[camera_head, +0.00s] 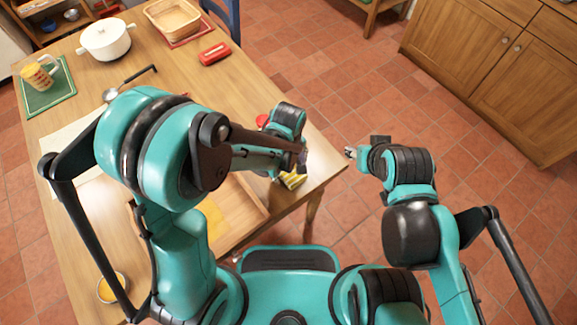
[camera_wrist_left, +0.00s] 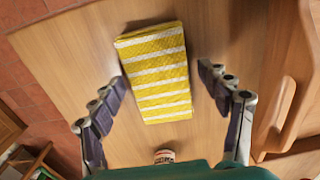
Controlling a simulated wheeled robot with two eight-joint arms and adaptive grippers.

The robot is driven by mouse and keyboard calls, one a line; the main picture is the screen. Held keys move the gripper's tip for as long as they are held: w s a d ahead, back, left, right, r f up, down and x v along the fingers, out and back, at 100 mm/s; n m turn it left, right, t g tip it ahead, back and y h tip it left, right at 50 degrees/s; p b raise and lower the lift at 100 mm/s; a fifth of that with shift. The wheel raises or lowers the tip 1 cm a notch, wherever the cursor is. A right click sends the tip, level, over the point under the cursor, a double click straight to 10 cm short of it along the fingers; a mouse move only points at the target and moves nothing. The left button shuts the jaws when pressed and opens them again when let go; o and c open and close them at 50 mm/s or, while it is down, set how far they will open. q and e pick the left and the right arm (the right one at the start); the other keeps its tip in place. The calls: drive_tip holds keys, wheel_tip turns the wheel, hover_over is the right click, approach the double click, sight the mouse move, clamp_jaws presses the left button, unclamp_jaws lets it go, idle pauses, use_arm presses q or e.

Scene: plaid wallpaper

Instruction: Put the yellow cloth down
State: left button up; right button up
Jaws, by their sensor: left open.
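The yellow cloth (camera_head: 293,181), with white stripes, lies near the table's right corner, partly hidden by my left gripper (camera_head: 299,163). In the left wrist view the cloth (camera_wrist_left: 158,72) lies folded in a flat rectangle on the wood. My left gripper (camera_wrist_left: 162,78) is open, one finger out to each side of the cloth, with bare wood showing between fingers and cloth. Nothing is held in it. My right gripper (camera_head: 351,153) is out over the floor, right of the table, away from the cloth; its jaws are too small to read.
A wooden tray (camera_head: 249,197) lies beside the cloth; its edge also shows in the left wrist view (camera_wrist_left: 287,118). A small can (camera_wrist_left: 164,156) stands near the cloth. A white pot (camera_head: 105,40), basket (camera_head: 172,20) and red object (camera_head: 214,53) are farther back.

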sight(289, 168)
use_arm(q)
drive_tip(key=shift+r, duration=0.25)
wheel_tip(289, 168, up, 12)
drive_tip(key=p, duration=0.5)
drive_tip(key=s+a+r+m+t, duration=0.2)
drive_tip(key=a+r, duration=0.3)
drive_tip(key=a, duration=0.4)
drive_tip(key=s+a+r+m+t, duration=0.3)
drive_tip(key=a+r+m+t, duration=0.2)
drive_tip(key=a, duration=0.4)
drive_tip(key=shift+r, duration=0.45)
drive_tip(key=shift+o, duration=0.5)
